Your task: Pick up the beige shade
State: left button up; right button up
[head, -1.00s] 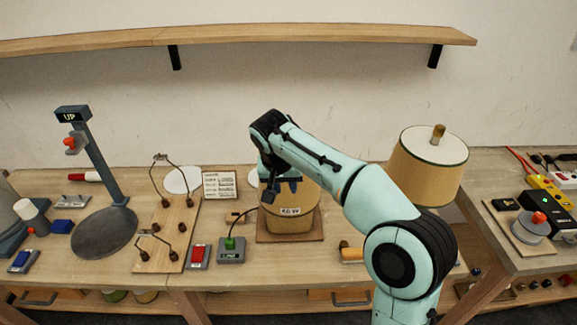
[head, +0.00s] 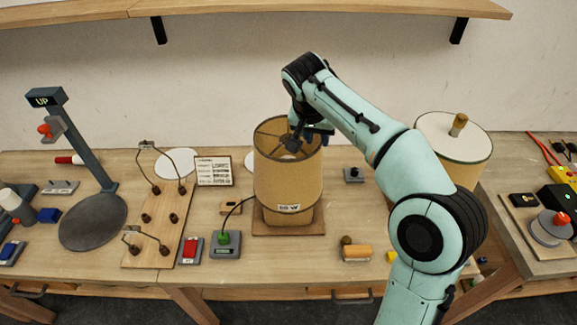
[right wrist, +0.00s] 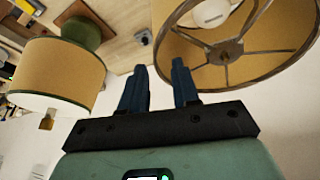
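A beige shade (head: 285,180) with a dark rim and a "60 W" label stands at the middle of the bench. Its open top shows spokes. In the right wrist view this shade (right wrist: 284,57) opens toward the camera, with a white bulb visible inside. My right gripper (head: 308,137) is at the shade's top rim, on its right side. My left gripper is not in view.
Another tan shade (head: 455,150) with green trim and a white top stands to the right, partly behind my right arm. A switch box (head: 226,244) with a cable is front left of the middle shade. A wooden board with wire posts (head: 155,238) lies farther left. A shelf runs above.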

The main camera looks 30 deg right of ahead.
aim_at(321, 145)
jog(key=x, duration=0.6)
jog(key=shift+d+f, duration=0.25)
jog(key=shift+f, duration=0.1)
grip_shut()
jog(key=shift+r, duration=0.1)
dwell(1.0)
